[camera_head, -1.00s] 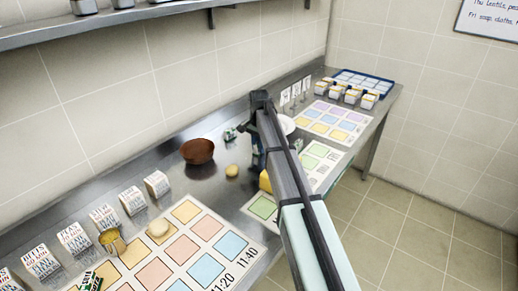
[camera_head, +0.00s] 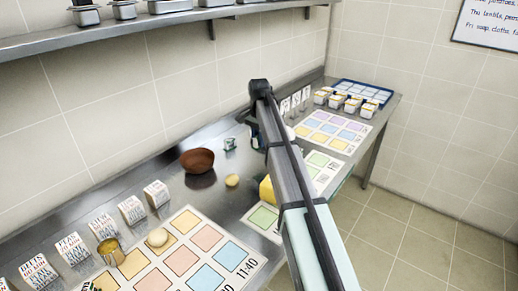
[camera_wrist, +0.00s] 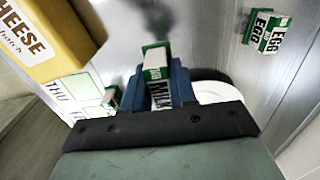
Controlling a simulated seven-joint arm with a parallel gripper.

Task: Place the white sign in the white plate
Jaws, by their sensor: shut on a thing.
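My gripper (camera_wrist: 160,84) has blue fingers shut on a small white and green sign lettered MILK (camera_wrist: 155,62). The white plate (camera_wrist: 212,76) lies just right of the fingers in the wrist view, partly hidden by my gripper. Only a sliver of the plate (camera_head: 290,132) shows beside my arm in the head view. A similar white and green piece lettered EGG (camera_wrist: 266,32) stands to the right in the wrist view; it also shows behind the bowl in the head view (camera_head: 230,144).
A yellow cheese block (camera_wrist: 50,38) is close on the left in the wrist view. A brown bowl (camera_head: 197,160) and a pale round item (camera_head: 232,180) stand left of my arm. White cards (camera_head: 295,101) stand along the back. A blue tray (camera_head: 362,92) is at the far end.

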